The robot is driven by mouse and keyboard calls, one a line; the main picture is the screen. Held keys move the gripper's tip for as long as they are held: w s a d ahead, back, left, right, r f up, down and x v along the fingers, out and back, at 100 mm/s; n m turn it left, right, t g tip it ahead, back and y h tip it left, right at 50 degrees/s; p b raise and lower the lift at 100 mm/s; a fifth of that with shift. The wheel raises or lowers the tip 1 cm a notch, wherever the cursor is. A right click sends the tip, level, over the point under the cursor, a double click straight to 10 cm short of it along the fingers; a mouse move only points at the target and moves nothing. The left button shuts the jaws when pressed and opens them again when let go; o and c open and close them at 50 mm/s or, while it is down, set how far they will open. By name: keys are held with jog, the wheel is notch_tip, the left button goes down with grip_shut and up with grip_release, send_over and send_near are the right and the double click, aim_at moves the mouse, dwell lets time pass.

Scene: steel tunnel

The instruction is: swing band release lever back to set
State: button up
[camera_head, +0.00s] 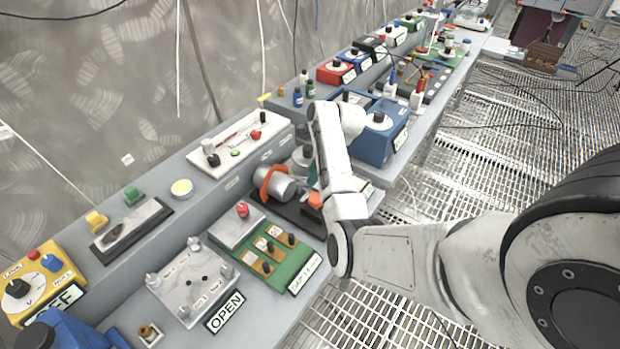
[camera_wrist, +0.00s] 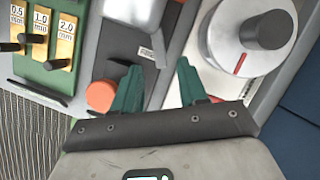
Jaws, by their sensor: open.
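My gripper (camera_wrist: 158,64) is open, with two dark green fingers apart and nothing held between them. An orange round knob (camera_wrist: 100,95) is just left of the left finger, above a dark base plate (camera_wrist: 127,40); it looks like the release lever's end, but its shaft is not clear. In the head view, the orange knob (camera_head: 315,199) shows beside my arm. A metal cylinder (camera_head: 284,188) with an orange-red band (camera_head: 266,184) lies on the same dark base. My arm hides part of this device and most of my gripper.
A green plate (camera_wrist: 62,25) with several brass levers is at left in the wrist view. A white dial with a black knob (camera_wrist: 245,40) is at right, close to the right finger. Other control boxes crowd the bench; a blue box (camera_head: 375,138) stands behind my arm.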

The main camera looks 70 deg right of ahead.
jog(key=shift+x, duration=1.8)
jog(key=shift+c, duration=0.3)
grip_shut()
